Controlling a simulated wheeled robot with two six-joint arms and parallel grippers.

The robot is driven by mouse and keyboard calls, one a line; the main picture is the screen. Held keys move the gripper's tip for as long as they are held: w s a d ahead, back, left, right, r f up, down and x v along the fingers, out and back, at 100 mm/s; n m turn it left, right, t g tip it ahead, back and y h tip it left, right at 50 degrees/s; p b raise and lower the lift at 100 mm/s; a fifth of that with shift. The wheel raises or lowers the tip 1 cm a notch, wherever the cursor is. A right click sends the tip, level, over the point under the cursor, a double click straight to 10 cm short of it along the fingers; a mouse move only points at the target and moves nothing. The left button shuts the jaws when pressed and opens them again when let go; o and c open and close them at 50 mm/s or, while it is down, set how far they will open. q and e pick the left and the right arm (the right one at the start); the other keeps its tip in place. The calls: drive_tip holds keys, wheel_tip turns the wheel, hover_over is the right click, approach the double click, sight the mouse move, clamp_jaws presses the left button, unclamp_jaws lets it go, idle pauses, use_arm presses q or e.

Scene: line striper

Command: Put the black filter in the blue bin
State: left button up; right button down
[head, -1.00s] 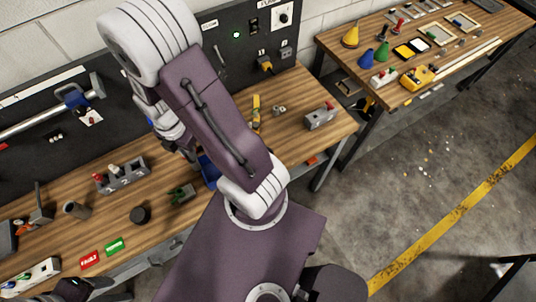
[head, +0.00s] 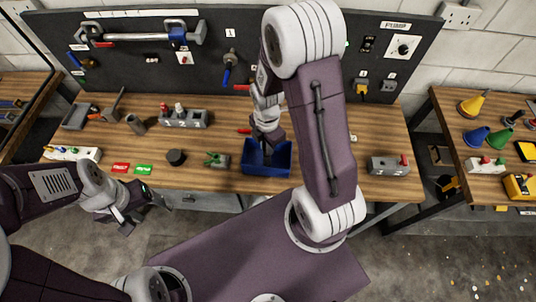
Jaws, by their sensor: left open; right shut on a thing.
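The black filter (head: 176,157), a short round black puck, lies on the wooden workbench left of the middle. The blue bin (head: 267,170) stands open on the bench to the right of it. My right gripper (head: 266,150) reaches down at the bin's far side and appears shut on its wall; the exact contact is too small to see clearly. My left gripper (head: 143,212) is open and empty, in front of the bench's front edge, below and left of the filter. The filter is apart from both grippers.
Red (head: 121,169) and green (head: 143,169) tags lie left of the filter. A green-handled part (head: 216,159) sits between filter and bin. A grey block (head: 186,118) is behind the filter. A grey box (head: 389,165) stands at right.

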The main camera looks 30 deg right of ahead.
drive_tip(key=shift+w+f, duration=0.15)
drive_tip(key=shift+f, duration=0.4)
drive_tip(key=f, duration=0.2)
drive_tip(key=shift+a+f, duration=0.25)
drive_tip(key=shift+f, duration=0.4)
drive_tip(key=shift+d, duration=0.15)
drive_tip(key=shift+f, duration=0.1)
drive_tip(key=c, duration=1.8)
unclamp_jaws()
drive_tip(key=shift+f, duration=0.1)
drive_tip(key=o, duration=0.5)
drive_tip(key=shift+c, duration=0.2)
